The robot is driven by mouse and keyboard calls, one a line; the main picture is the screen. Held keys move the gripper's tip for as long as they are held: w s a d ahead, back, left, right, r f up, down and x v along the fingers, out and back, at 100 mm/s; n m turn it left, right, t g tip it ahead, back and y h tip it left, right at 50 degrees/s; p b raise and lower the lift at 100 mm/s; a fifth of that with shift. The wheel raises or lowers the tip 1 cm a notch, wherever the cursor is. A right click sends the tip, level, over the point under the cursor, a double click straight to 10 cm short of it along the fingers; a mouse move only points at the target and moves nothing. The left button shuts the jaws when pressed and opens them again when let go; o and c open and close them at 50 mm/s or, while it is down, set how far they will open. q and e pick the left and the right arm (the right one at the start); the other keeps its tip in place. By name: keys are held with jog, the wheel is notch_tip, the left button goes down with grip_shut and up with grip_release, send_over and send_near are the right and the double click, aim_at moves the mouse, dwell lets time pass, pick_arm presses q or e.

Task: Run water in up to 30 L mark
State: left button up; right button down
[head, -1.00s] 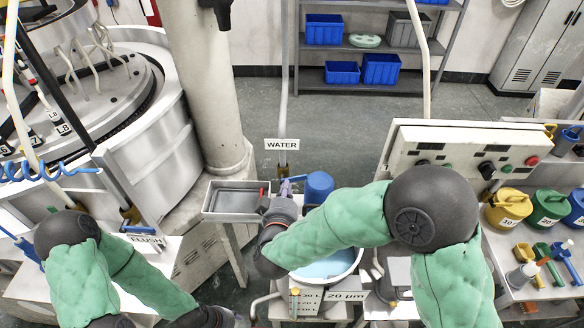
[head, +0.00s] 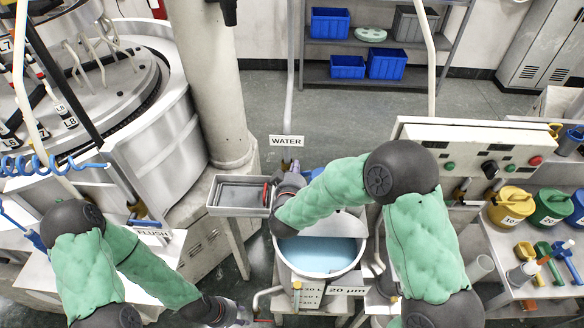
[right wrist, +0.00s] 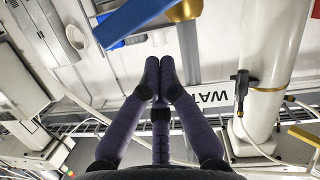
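The white tank (head: 356,268) holds pale blue liquid (head: 318,254). Its front labels (head: 308,290) include a 30 L mark, but the level against it cannot be read. The WATER sign (head: 286,141) hangs on the pipe behind. My right gripper (head: 290,167) is beneath this sign; in the right wrist view its fingertips (right wrist: 159,68) are together with nothing seen between them. A blue lever (right wrist: 135,20) on a brass valve (right wrist: 186,9) lies just beyond the fingertips; contact cannot be told. My left gripper (head: 242,314) is low at the bottom edge, its fingers unclear.
A grey tray (head: 238,194) stands left of my right gripper. A control box (head: 470,150) stands at the right above yellow (head: 511,204) and green (head: 551,206) jugs. The lapping machine (head: 150,110) fills the left. A 20 µm sign (head: 348,291) is at the tank's front.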

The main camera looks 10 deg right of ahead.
jog(key=shift+s+d+f, duration=0.1)
jog(key=shift+d+f, duration=0.2)
jog(key=shift+f, duration=0.55)
jog(key=m+b, duration=0.1)
jog(key=b, duration=0.1)
jog(key=d+f+m+b, duration=0.1)
jog(key=b, duration=0.1)
jog(key=shift+s+d+f+y, duration=0.25)
jog(key=shift+y, duration=0.15)
